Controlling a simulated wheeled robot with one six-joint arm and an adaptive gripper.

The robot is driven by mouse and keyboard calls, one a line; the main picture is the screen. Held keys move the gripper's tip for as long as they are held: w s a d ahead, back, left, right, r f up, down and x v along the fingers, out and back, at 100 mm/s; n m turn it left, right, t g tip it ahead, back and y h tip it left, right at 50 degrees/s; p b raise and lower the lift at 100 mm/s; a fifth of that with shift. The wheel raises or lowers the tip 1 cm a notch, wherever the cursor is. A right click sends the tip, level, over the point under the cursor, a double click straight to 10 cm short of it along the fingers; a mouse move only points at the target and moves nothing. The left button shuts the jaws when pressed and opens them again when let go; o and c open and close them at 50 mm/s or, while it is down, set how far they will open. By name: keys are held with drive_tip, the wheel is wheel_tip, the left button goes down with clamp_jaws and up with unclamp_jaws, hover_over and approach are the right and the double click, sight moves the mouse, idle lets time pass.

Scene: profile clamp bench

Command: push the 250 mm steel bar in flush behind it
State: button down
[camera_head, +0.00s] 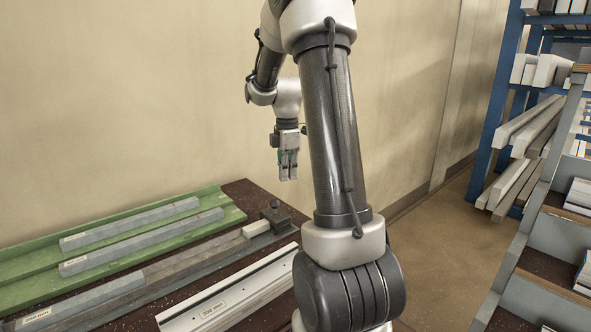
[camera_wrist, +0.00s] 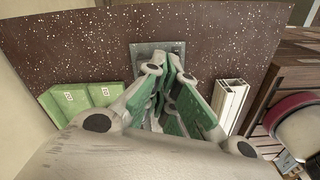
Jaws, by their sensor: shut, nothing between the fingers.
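Grey bars with small labels lie on the bench in the head view: a rear bar (camera_head: 130,224) and a middle bar (camera_head: 142,242) in the green tray (camera_head: 232,213), and a front bar (camera_head: 85,304) in a dark grey channel (camera_head: 190,274). A short pale block (camera_head: 257,228) sits at the channel's right end, beside a dark end fitting (camera_head: 275,214). My gripper (camera_head: 288,178) is shut and empty, above and beyond that end. In the wrist view my gripper (camera_wrist: 168,78) hangs over a grey plate (camera_wrist: 145,49).
A white slotted profile (camera_head: 235,298) lies along the bench front; its end shows in the wrist view (camera_wrist: 230,98). The speckled bench top (camera_wrist: 70,45) is bare beyond the plate. A blue rack (camera_head: 497,110) with bars and grey shelving (camera_head: 545,245) stand at right.

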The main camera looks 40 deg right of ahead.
drive_tip(key=shift+w+d+r+n, duration=0.1)
drive_tip(key=shift+n, duration=0.85)
drive_tip(key=shift+w+d+n, duration=0.1)
drive_tip(key=shift+n, duration=0.85)
